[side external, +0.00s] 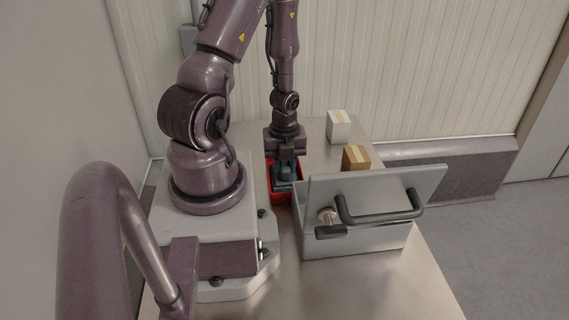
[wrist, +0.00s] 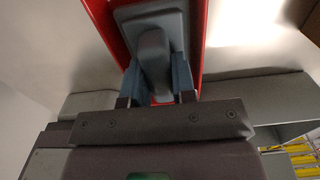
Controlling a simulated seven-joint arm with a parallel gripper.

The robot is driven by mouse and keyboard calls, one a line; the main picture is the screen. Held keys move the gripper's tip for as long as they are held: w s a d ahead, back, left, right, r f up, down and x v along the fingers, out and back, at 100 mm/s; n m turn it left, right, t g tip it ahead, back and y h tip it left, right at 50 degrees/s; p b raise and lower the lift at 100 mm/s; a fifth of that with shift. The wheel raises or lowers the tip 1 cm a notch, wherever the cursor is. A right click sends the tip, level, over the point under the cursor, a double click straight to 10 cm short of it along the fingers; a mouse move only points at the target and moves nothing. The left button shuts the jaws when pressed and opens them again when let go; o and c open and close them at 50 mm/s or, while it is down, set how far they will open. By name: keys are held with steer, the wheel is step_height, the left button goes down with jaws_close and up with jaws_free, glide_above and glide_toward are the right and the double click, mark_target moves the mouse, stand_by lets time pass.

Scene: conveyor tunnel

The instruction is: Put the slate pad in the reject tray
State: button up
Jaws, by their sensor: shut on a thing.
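The slate pad (wrist: 155,55) is a blue-grey piece with a raised middle grip. My gripper (wrist: 158,98) is shut on that grip, with a finger on each side. The red reject tray (side external: 272,187) stands on the table between my base and the grey box, and its red wall also shows around the pad in the wrist view (wrist: 209,12). In the side view my gripper (side external: 287,172) points down at the tray, with the pad within its outline. I cannot tell whether the pad touches the tray floor.
A grey box (side external: 350,245) with a raised panel and dark handle (side external: 380,212) stands close to the tray's right. A white carton (side external: 338,128) and a brown carton (side external: 355,158) stand behind it. The table's front right (side external: 400,285) is clear.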

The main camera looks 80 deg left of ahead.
steer(key=shift+f, duration=0.15)
steer(key=o, duration=0.9)
steer(key=w+d+r+n+t+y, duration=0.1)
steer(key=w+d+r+n, duration=0.15)
steer(key=r, duration=0.65)
steer(key=w+d+r+n, duration=0.2)
steer(key=r+n, duration=0.1)
steer(key=r, duration=0.7)
steer(key=d+r+n+t, duration=0.1)
steer(key=d+r+n, duration=0.3)
steer(key=d+r+n+t, duration=0.2)
steer(key=d+r+n, duration=0.2)
steer(key=d, duration=0.1)
steer(key=d+r+n+t+h, duration=0.1)
steer(key=d+r+n, duration=0.3)
steer(key=d, duration=0.1)
steer(key=shift+d+r+n+t, duration=0.25)
steer(key=shift+r+t, duration=0.05)
steer(key=shift+r, duration=0.1)
